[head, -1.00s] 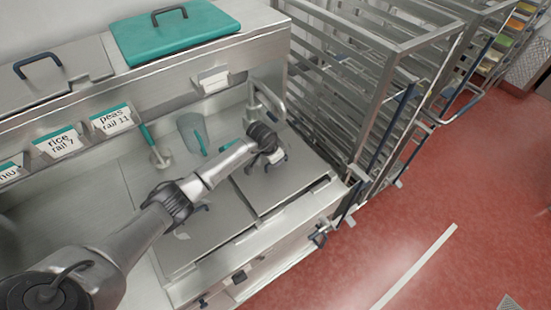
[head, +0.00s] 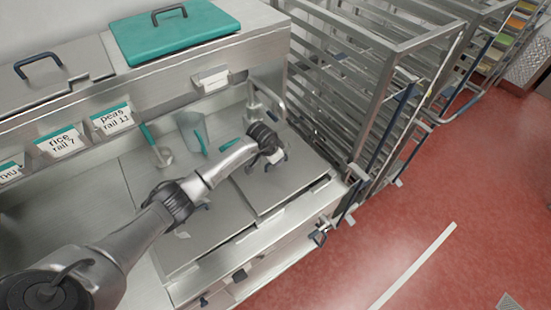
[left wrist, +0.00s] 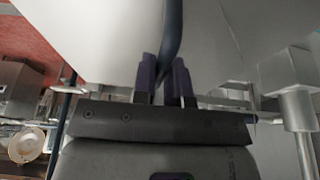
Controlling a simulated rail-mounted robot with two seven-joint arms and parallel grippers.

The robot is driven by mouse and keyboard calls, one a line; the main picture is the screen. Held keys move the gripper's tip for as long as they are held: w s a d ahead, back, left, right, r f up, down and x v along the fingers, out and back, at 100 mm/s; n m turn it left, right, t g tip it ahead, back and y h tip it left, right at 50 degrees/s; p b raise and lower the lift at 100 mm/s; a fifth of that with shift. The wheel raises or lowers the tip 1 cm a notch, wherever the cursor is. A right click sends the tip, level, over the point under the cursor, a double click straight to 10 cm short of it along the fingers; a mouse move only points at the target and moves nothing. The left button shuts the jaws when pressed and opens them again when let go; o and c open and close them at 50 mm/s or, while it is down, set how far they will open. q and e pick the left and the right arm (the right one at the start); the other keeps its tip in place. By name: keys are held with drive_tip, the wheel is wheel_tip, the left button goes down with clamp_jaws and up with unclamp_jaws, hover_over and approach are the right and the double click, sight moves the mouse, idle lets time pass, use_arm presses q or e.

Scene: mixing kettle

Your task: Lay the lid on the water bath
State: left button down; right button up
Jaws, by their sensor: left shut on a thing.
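My left gripper (head: 272,160) is above the right-hand one of two flat steel lids on the counter. In the left wrist view its two dark fingers (left wrist: 165,82) are shut on a dark blue handle (left wrist: 172,35), with a pale flat surface behind it. The right-hand lid (head: 290,187) looks level and lies over the counter's right end, where the water bath seems to be; I cannot tell whether it touches the rim. The left-hand lid (head: 205,232) lies beside it, its blue handle partly behind my arm. My right gripper is not in view.
A clear jug (head: 191,130) and a teal-handled tool (head: 157,148) stand behind my arm. A tap (head: 265,100) rises behind the lids. A tall steel rack (head: 350,90) stands close on the right. A teal lid (head: 173,35) lies on the upper shelf.

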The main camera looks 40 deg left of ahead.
use_arm(q)
drive_tip(key=shift+f+b, duration=0.45)
drive_tip(key=shift+f, duration=0.45)
drive_tip(key=shift+f, duration=0.15)
idle(0.4)
drive_tip(key=c, duration=1.2)
unclamp_jaws()
drive_tip(key=shift+o, duration=1)
drive_tip(key=shift+f, duration=0.1)
drive_tip(key=o, duration=0.4)
